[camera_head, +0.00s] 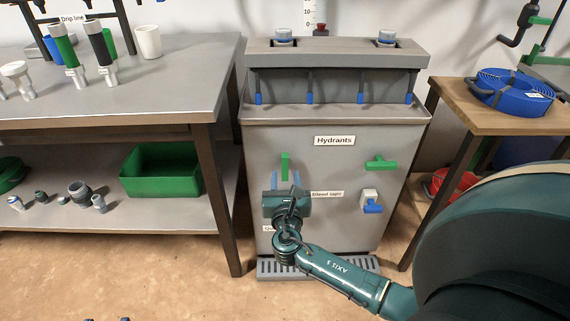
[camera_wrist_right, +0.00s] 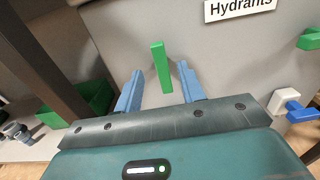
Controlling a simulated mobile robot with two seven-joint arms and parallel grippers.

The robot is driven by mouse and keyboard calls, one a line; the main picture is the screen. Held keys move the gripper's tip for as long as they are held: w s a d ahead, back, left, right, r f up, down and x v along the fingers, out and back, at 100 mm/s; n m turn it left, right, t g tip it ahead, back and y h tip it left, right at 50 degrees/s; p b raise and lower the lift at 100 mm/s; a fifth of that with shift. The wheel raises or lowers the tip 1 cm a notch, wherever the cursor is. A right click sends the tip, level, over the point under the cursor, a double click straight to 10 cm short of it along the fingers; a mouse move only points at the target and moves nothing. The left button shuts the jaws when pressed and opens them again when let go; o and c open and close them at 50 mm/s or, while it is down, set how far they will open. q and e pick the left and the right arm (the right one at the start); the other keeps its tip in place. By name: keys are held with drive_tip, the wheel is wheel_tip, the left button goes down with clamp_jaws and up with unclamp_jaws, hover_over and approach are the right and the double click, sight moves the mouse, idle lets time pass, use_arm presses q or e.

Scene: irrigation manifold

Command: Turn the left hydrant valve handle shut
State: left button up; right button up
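The left hydrant valve handle (camera_head: 285,166) is a green bar standing upright on the front of the grey Hydrants cabinet (camera_head: 335,120). It also shows upright in the right wrist view (camera_wrist_right: 161,67). My right gripper (camera_head: 286,179) is in front of the cabinet, just below the handle in the head view. Its two blue fingers are open, one on each side of the handle as seen in the right wrist view (camera_wrist_right: 160,72). A gap shows between handle and each finger; how deep the handle sits between them I cannot tell. The gripper body hides what lies under the handle. My left gripper is not in view.
A green right-hand handle (camera_head: 381,162) lies horizontal on the cabinet. Below it is a white tap with a blue lever (camera_head: 372,207). A workbench (camera_head: 150,105) stands left, with a green bin (camera_head: 160,185) on its shelf. A wooden table (camera_head: 500,119) with a blue hose coil (camera_head: 510,95) stands right.

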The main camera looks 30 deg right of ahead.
sight(285, 164)
drive_tip(key=b+x, duration=0.1)
drive_tip(key=x, duration=0.5)
drive_tip(key=shift+f, duration=0.1)
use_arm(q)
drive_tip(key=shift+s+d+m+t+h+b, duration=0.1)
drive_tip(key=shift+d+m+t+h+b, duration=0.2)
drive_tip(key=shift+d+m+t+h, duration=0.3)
use_arm(e)
drive_tip(key=shift+w+d, duration=0.3)
drive_tip(key=shift+w, duration=0.25)
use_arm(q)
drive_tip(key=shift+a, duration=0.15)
use_arm(e)
drive_tip(key=shift+c, duration=0.5)
clamp_jaws()
